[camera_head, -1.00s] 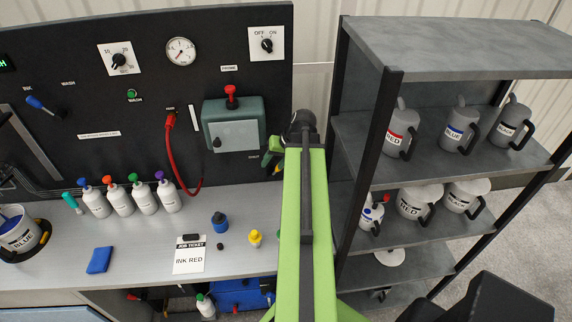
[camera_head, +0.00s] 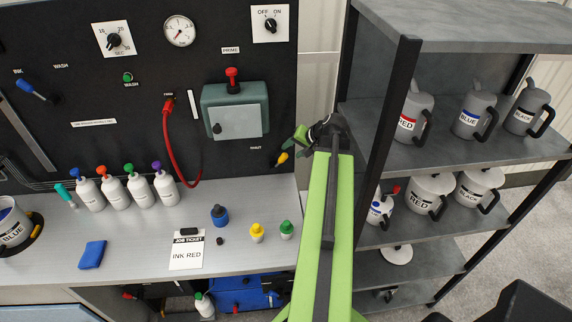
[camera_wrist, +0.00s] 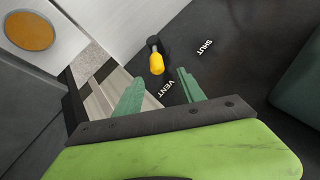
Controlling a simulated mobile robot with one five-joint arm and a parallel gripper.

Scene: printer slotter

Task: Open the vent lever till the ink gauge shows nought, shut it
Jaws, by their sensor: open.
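The vent lever (camera_head: 282,158) has a yellow grip and a dark pivot, and sits at the lower right of the black panel. The wrist view shows the lever (camera_wrist: 156,60) just beyond my jaws, its yellow end towards the VENT label and the SHUT label off to the right. My gripper (camera_wrist: 160,84) is open and empty, fingertips apart and short of the lever. In the head view my gripper (camera_head: 300,138) is right of and slightly above the lever. A round white gauge (camera_head: 179,30) is high on the panel; its needle is too small to read.
A green tank (camera_head: 236,98) with a red knob stands out left of the lever. A shelf rack (camera_head: 408,100) with labelled jugs is close right of my arm.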

